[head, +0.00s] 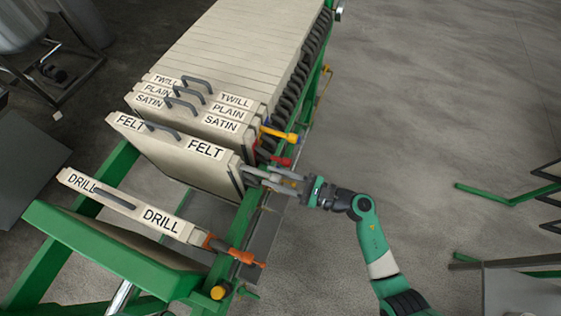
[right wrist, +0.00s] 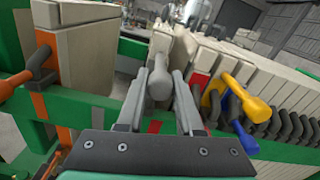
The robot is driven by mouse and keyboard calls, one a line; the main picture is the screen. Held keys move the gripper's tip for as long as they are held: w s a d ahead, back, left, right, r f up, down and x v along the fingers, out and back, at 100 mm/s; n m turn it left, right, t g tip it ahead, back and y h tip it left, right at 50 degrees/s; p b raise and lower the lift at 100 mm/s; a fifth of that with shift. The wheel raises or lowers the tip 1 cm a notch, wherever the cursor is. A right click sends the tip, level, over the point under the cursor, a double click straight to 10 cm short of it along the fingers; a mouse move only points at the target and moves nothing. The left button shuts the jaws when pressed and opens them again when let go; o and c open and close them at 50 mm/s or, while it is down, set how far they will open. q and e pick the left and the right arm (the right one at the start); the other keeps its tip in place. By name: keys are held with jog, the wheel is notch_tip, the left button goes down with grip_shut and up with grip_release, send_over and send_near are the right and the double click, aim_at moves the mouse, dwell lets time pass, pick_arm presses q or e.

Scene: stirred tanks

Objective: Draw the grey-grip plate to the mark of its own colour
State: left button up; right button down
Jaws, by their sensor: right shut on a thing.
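The FELT plate (head: 185,165) hangs across the green rails in the head view, apart from the SATIN plate (head: 185,118) behind it. Its grey grip (right wrist: 158,82) sits between the fingers of my right gripper (head: 268,180) in the right wrist view. The gripper is shut on this grip at the right rail. My left gripper is out of view.
The DRILL plate (head: 130,205) with an orange grip (head: 243,257) stands nearer the green end plate (head: 100,255). A gap lies between DRILL and FELT.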

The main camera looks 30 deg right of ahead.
jog(key=s+a+p, duration=0.1)
jog(key=s+a, duration=0.5)
jog(key=shift+a, duration=0.25)
jog(key=shift+w, duration=0.1)
jog(key=c, duration=0.6)
grip_release()
jog(key=shift+d, duration=0.1)
jog(key=v, duration=1.1)
jog(key=shift+s+d, duration=0.15)
jog(key=shift+s, duration=0.1)
